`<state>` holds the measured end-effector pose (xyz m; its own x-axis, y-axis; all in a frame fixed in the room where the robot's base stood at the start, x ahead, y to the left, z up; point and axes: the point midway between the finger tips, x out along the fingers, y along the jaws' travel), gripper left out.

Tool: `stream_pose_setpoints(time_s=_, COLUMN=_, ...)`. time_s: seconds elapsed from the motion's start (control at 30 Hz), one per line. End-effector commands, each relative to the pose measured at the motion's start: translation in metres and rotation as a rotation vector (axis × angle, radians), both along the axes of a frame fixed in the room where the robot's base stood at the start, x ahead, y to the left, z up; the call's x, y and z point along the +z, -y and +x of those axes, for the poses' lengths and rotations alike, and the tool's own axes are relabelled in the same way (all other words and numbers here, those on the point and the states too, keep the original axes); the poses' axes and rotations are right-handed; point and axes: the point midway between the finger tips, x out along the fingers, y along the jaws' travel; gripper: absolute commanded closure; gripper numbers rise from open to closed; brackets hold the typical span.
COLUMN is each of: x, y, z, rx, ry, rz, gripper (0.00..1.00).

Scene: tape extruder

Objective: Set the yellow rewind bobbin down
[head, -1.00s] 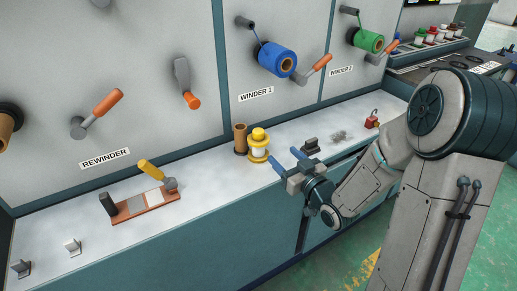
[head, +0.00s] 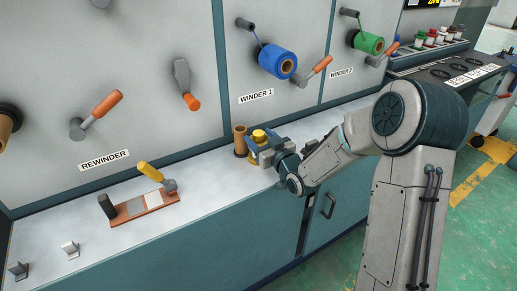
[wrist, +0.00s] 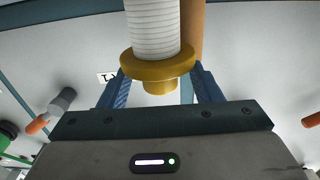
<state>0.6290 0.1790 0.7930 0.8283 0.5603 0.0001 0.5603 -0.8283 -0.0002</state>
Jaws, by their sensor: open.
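The yellow rewind bobbin (head: 259,134) stands upright on the pale ledge, partly hidden behind my gripper in the head view. In the wrist view its yellow flange and knob (wrist: 157,68) and white wound body (wrist: 152,28) fill the top middle. My gripper (head: 259,153) is at the bobbin, its blue fingers open on either side of it. In the wrist view the fingers of my gripper (wrist: 164,88) flank the flange and knob, and I see no clear grip on them.
A brown cardboard core (head: 240,140) stands close to the left of the bobbin; it also shows beside it in the wrist view (wrist: 196,30). The orange-brown fixture (head: 143,206) with a yellow handle lies further left. The ledge (head: 210,180) between them is clear.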

Motion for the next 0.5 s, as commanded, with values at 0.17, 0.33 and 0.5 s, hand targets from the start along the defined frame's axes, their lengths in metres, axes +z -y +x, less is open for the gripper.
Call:
stream_pose_setpoints(time_s=0.17, x=0.0001, y=0.0002, z=-0.0001, rx=0.0, ry=0.0, rz=0.0, gripper=0.44)
stream_pose_setpoints(time_s=0.33, x=0.0, y=0.0004, z=-0.0002, rx=0.0, ry=0.0, rz=0.0, gripper=0.92)
stream_pose_setpoints(time_s=0.5, x=0.0007, y=0.0004, z=-0.0001, rx=0.0, ry=0.001, rz=0.0, gripper=1.0)
